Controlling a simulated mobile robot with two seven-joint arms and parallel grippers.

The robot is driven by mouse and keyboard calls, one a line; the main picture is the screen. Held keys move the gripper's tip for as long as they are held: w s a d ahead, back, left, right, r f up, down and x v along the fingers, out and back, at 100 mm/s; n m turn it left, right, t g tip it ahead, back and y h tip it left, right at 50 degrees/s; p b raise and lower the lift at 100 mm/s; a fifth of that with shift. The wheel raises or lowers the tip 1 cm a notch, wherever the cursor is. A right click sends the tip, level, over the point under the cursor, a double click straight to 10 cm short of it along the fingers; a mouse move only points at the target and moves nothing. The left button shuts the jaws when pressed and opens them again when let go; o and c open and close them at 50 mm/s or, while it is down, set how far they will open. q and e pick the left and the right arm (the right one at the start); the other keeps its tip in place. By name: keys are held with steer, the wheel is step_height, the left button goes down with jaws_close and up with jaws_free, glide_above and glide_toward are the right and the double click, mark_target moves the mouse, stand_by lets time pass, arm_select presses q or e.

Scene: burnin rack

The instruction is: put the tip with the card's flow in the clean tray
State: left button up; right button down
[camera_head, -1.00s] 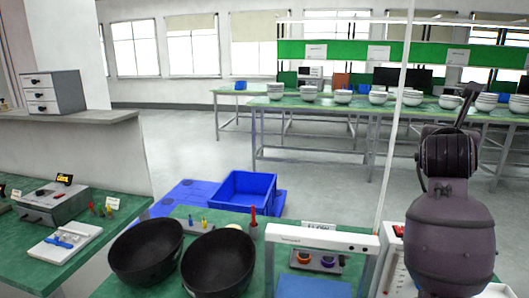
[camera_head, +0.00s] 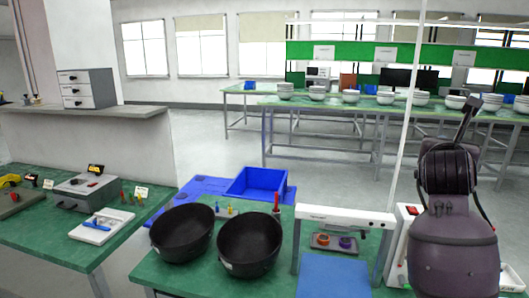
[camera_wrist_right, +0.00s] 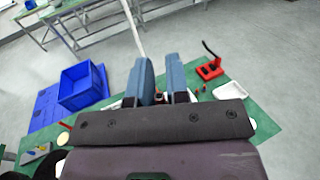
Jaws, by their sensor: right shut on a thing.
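Small coloured tips (camera_head: 226,210) stand in a row behind the two black bowls in the head view, with a taller red one (camera_head: 276,201) to their right. More small coloured tips (camera_head: 128,196) stand on the left bench beside a small white card (camera_head: 141,191); its writing is too small to read. I cannot tell which tray is the clean one. My right gripper (camera_wrist_right: 160,78) shows in the right wrist view, its two blue-grey fingers close together on something small, mostly hidden between them. Its fingers do not show in the head view. My left gripper is not in view.
Two black bowls (camera_head: 182,234) (camera_head: 249,246) stand on the green bench. A white arch (camera_head: 345,217) spans a blue mat (camera_head: 334,277). A blue crate (camera_head: 257,183) sits behind on the floor. The left bench holds a grey box (camera_head: 88,191) and a white tray (camera_head: 101,229).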

steer(key=s+a+f+n+t+y, duration=0.1)
steer(key=s+a+f+n+y, duration=0.1)
steer(key=f, duration=0.7)
steer(key=s+a+f+n+t+y, duration=0.1)
steer(key=s+a+f+n+y, duration=0.1)
steer(key=s+a+f+y, duration=0.3)
steer(key=s+a+f+n+t+y, duration=0.1)
steer(key=s+a+f+n+y, duration=0.2)
steer(key=s+a+f, duration=0.3)
steer(key=a+f, duration=0.4)
steer(key=f, duration=0.5)
steer(key=shift+s+y, duration=0.3)
steer(key=shift+s, duration=0.05)
steer(key=shift+a, duration=0.1)
